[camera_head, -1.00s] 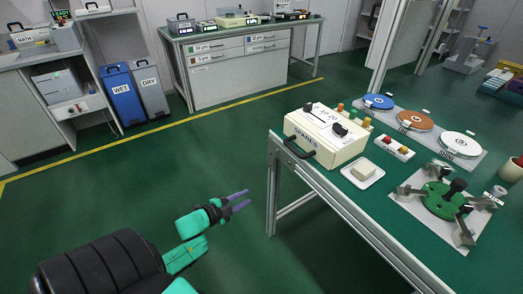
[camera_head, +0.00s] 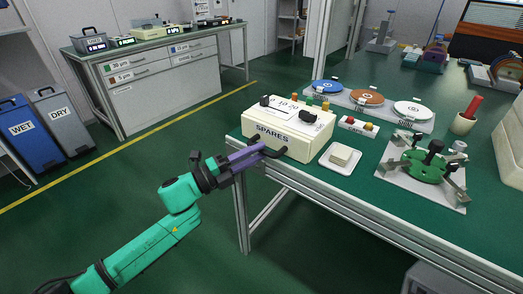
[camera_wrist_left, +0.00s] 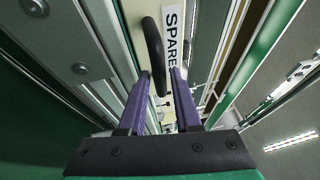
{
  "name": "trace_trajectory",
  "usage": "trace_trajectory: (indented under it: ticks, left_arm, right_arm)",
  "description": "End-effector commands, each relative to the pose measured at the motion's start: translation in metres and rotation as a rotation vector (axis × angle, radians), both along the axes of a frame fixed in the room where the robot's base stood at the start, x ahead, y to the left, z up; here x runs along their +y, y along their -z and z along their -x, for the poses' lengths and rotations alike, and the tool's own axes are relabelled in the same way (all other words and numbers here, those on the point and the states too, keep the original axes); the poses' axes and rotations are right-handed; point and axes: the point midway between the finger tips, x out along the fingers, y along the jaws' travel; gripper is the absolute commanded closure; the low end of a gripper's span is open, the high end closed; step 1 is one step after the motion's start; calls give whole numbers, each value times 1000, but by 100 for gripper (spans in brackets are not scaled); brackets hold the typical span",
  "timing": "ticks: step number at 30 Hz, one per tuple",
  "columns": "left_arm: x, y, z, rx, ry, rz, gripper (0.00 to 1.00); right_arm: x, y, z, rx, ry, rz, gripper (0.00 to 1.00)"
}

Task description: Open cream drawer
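The cream drawer unit labelled SPARES (camera_head: 298,143) sits at the left end of the green bench, with dark knobs and a 10-20 marking on top. Its black bar handle (camera_head: 272,152) is on the front face; in the left wrist view the handle (camera_wrist_left: 152,50) looks like a curved dark bar beside the SPARES label. My left gripper (camera_head: 262,152) is at the handle with its purple fingers apart. In the left wrist view the near end of the handle lies between the open fingers (camera_wrist_left: 160,82); I cannot tell whether they touch it. The drawer appears shut. My right gripper is out of view.
A white dish with a cream block (camera_head: 340,158) is right of the drawer unit. Behind are blue, copper and white discs (camera_head: 367,97). A green fixture (camera_head: 425,168) stands farther right. The bench's metal front edge (camera_head: 345,207) runs below; the floor left of it is clear.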

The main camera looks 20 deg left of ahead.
Motion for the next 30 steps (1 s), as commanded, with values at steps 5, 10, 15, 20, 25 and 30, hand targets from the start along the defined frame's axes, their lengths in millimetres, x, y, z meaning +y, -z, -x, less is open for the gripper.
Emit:
trace_trajectory:
  ticks: [5, 10, 15, 20, 25, 30]
  left_arm:
    - [-13, -3, -14, 1, -1, 1, 68]
    - [-14, -3, -15, 3, -1, 0, 68]
    - [-14, -3, -14, 2, -1, 1, 100]
    - [-14, -3, -14, 2, -1, 1, 100]
    - [-14, -3, -14, 2, -1, 1, 100]
    - [-14, -2, -14, 3, -1, 0, 100]
  right_arm:
    - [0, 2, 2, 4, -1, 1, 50]
    - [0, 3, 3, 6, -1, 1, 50]
    - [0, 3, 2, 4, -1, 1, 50]
    - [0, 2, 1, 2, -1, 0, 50]
    - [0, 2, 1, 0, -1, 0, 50]
    - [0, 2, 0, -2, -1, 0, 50]
